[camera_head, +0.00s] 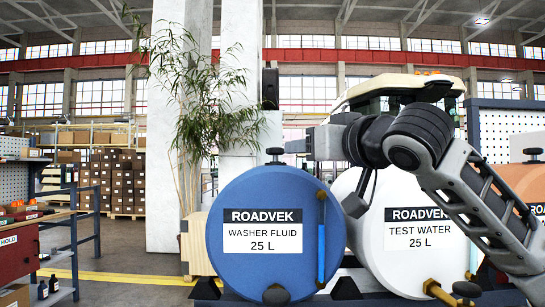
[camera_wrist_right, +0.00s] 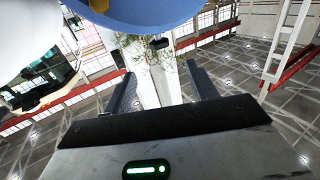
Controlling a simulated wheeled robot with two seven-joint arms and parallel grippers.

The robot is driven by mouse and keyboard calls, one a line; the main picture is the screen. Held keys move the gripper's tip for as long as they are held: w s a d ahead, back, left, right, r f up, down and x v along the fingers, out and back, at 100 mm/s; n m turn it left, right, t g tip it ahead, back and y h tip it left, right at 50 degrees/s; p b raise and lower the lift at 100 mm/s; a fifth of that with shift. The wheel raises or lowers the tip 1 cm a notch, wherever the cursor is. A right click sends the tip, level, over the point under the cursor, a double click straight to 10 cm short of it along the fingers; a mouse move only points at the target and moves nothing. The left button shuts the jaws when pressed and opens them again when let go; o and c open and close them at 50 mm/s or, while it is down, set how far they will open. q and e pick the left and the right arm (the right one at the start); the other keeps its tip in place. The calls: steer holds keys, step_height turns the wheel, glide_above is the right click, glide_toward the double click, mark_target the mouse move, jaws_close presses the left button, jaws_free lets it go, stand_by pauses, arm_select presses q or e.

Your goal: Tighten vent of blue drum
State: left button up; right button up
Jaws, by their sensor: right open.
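The blue drum (camera_head: 225,215) is labelled washer fluid and lies on its side, its round face towards me. Its vent, a small black knob (camera_head: 275,155), stands on top of the drum. My right gripper (camera_head: 297,146) is just right of and slightly above the vent, open and empty. In the right wrist view the drum (camera_wrist_right: 150,14) is at the top, upside down. The vent (camera_wrist_right: 159,43) lies beyond the open fingertips (camera_wrist_right: 160,73), roughly centred between them, with a visible gap. My left gripper is out of view.
A white test water drum (camera_head: 400,265) stands right of the blue one, partly behind my right arm. An orange drum (camera_head: 525,185) is farther right. A leafy plant (camera_head: 205,100) and a pillar (camera_head: 180,120) rise behind. A shelf unit (camera_head: 45,225) stands at left.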

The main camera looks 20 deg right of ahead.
mark_target(280, 149)
steer(key=w+p, duration=0.2)
steer(key=w, duration=0.5)
steer(key=w+p, duration=0.2)
steer(key=w, duration=0.5)
steer(key=shift+w+a+r, duration=0.15)
steer(key=shift+a, duration=0.05)
steer(key=shift+w, duration=0.6)
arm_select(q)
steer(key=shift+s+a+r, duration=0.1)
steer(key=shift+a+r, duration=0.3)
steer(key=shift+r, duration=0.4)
arm_select(e)
steer(key=c, duration=1)
